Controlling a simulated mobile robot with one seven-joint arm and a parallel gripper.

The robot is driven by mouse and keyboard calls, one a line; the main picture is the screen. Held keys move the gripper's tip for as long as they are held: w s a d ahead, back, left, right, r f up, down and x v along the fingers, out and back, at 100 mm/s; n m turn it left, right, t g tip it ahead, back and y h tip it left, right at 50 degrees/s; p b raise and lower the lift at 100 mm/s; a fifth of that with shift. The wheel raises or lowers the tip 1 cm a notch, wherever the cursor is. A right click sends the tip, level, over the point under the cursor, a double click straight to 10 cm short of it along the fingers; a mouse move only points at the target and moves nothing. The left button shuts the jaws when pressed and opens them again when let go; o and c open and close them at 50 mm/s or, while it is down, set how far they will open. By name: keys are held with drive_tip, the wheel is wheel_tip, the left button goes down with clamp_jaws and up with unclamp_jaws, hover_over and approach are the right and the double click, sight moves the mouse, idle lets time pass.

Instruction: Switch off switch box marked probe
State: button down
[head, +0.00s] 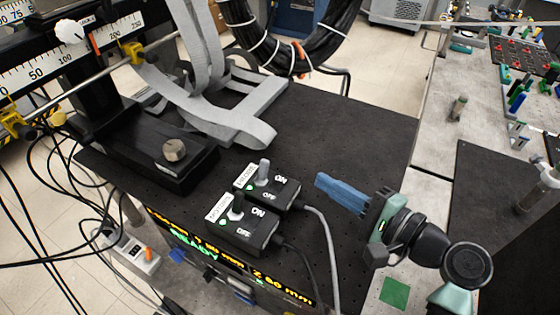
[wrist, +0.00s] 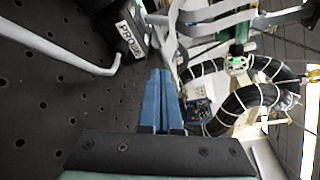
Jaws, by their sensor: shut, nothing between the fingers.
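Two black switch boxes stand side by side on the black perforated table. The rear box (head: 285,190) has a grey lever (head: 263,172), a green light and a grey cable. The front box (head: 250,235) has a black lever (head: 236,208), a green light and a dark cable. Both carry ON and OFF marks. In the wrist view a box with a grey cable (wrist: 82,66) bears a label reading PROBE (wrist: 130,38); this matches the rear box. My gripper (head: 320,180) has blue fingers, shut and empty, to the right of the rear box, apart from it. Its fingertips (wrist: 160,73) point past the PROBE box.
A black block with a knob (head: 174,150) and grey ribbon straps (head: 215,115) lie behind and left of the boxes. A lit display (head: 210,255) is on the table's front side. The tabletop (head: 350,130) behind my gripper is clear.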

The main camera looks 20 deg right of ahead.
sight(279, 176)
drive_tip(key=p+x, duration=0.3)
drive_tip(key=x, duration=0.7)
drive_tip(key=shift+r, duration=0.15)
drive_tip(key=shift+s+a+r+p, duration=0.3)
drive_tip(key=shift+s+a+p, duration=0.1)
drive_tip(key=shift+a+p, duration=0.15)
drive_tip(key=shift+s+a+r+p, duration=0.3)
drive_tip(key=shift+s+a+p, duration=0.05)
drive_tip(key=shift+a+p, duration=0.2)
drive_tip(key=shift+s+a+r, duration=0.1)
drive_tip(key=shift+s+a, duration=0.2)
drive_tip(key=shift+a, duration=0.1)
